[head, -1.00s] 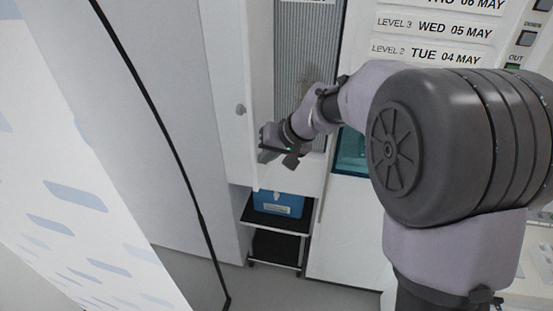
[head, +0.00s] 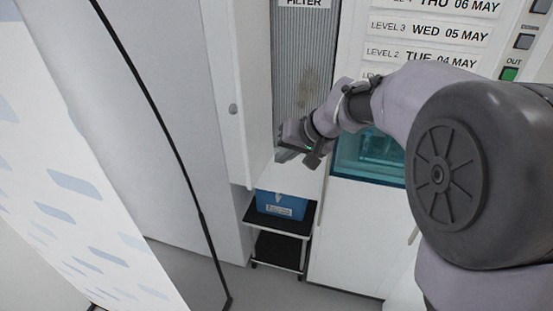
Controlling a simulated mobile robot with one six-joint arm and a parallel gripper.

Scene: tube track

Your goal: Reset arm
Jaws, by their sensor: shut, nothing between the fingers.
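My arm reaches in from the right of the head view, with its large dark joint at the right. My gripper (head: 290,155) is near the middle, beside the edge of the open white door (head: 238,75) and in front of the cabinet's lower front. It holds nothing, and its fingers are shut, small and dark in this view. Part of the cabinet behind the arm is hidden.
A grey ribbed filter panel (head: 292,60) with a brown stain stands behind the gripper. A blue box (head: 281,205) sits on a black cart (head: 281,227) below. A teal-lit window (head: 372,158) and dated level labels (head: 430,30) are to the right.

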